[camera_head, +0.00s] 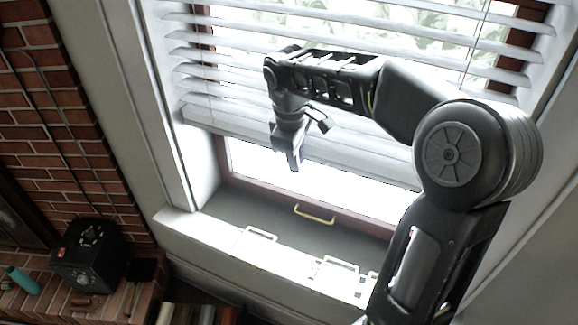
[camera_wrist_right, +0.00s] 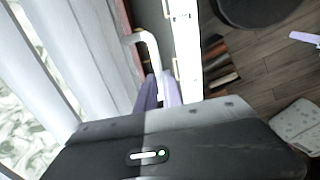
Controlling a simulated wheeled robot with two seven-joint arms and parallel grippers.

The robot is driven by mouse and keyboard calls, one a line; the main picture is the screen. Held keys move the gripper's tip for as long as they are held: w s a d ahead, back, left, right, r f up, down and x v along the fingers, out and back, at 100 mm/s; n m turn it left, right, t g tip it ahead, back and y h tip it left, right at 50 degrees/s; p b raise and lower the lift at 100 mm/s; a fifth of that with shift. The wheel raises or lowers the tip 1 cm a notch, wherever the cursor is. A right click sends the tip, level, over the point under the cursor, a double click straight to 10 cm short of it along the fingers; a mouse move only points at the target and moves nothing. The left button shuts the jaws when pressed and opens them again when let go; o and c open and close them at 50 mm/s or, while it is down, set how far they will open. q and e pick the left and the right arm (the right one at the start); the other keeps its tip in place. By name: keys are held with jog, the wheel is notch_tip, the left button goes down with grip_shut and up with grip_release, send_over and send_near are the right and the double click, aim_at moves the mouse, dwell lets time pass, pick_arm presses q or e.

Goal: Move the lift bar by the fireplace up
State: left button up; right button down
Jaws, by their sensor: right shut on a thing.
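My right gripper (camera_head: 292,160) hangs in front of the window, near the lower edge of the blind. In the right wrist view its two lilac fingers (camera_wrist_right: 159,92) are closed around the near end of a pale, bent lift bar (camera_wrist_right: 148,45). The bar stands out beside a brown frame strip. In the head view the held bar cannot be made out at the fingertips. Another brass-coloured bar (camera_head: 314,214) shows on the brown lower window frame, below and right of the gripper. My left gripper is not in view.
White slatted blinds (camera_head: 225,65) cover the upper window. Pale handles (camera_head: 260,233) lie along the white sill. A brick wall (camera_head: 55,100), a black box (camera_head: 90,255) and a teal cylinder (camera_head: 23,280) are at left. Books (camera_wrist_right: 217,62) stand below the sill.

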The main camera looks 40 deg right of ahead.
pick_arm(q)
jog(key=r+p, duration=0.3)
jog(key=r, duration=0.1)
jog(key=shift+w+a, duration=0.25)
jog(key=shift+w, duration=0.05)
pick_arm(e)
notch_tip(320, 180, up, 12)
jog(key=c, duration=1.5)
grip_release()
